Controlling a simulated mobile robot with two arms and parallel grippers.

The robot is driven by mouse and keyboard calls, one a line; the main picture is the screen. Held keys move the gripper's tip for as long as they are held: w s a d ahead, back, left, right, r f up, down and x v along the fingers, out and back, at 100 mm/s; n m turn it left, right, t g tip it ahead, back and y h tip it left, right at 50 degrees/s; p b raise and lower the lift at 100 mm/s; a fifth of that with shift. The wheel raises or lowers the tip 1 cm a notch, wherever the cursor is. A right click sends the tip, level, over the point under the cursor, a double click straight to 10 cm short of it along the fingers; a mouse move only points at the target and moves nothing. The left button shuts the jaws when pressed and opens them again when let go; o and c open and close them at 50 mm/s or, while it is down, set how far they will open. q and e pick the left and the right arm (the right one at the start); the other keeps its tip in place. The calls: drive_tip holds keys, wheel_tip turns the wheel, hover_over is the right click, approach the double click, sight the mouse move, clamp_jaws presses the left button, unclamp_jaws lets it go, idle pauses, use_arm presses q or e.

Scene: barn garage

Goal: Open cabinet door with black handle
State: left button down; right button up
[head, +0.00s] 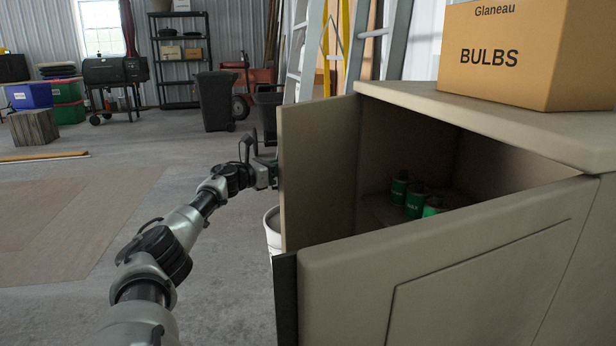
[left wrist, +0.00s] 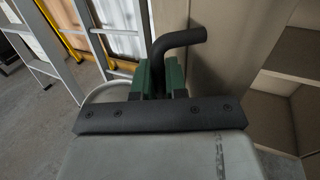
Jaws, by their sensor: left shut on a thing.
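The beige cabinet door (head: 317,170) stands swung open, roughly at a right angle to the cabinet (head: 470,98). My left arm reaches the door's far outer side in the head view, where the door hides the fingers. In the left wrist view, my left gripper (left wrist: 161,78) has its green fingers shut on the black handle (left wrist: 183,38), a bent bar on the door face (left wrist: 232,50). The handle's upper end sticks out above the fingers. My right gripper is not in view.
Green cans (head: 416,200) stand inside the cabinet. A cardboard box marked BULBS (head: 525,55) sits on top. A white bucket (head: 272,232) is beside the open door, with ladders (head: 305,50) behind. The floor left of my arm is clear.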

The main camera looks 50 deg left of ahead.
use_arm(q)
drive_tip(key=shift+a, duration=0.35)
drive_tip(key=c, duration=1.2)
unclamp_jaws()
drive_tip(key=shift+w, duration=0.1)
